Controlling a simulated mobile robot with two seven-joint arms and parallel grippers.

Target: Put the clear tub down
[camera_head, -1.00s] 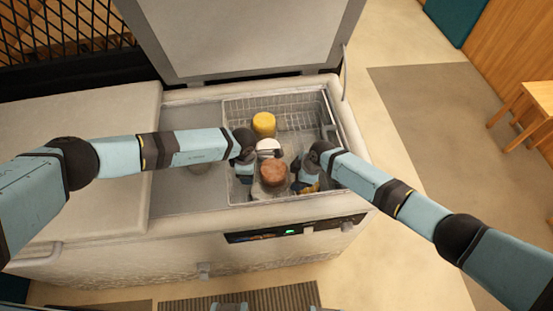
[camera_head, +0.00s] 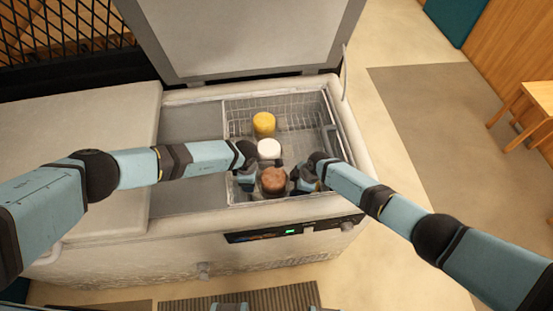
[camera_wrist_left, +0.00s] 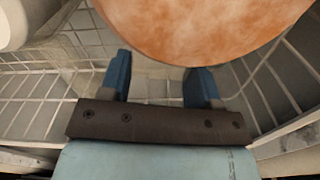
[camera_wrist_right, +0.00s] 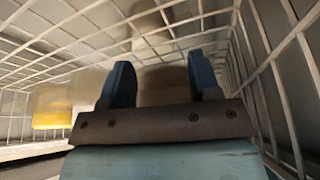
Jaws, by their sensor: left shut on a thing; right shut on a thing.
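The clear tub with a brown top (camera_head: 273,180) is at the front of the wire basket in the open chest freezer, between my two grippers. My left gripper (camera_head: 250,182) is shut on its left side and my right gripper (camera_head: 299,181) on its right side. The brown top fills the upper part of the left wrist view (camera_wrist_left: 200,25), past the fingers.
Behind the tub stand a white-topped tub (camera_head: 269,149) and a yellow tub (camera_head: 264,124), in a row. The wire basket (camera_head: 290,105) surrounds them, with bare floor to their right. The raised freezer lid (camera_head: 250,40) stands behind.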

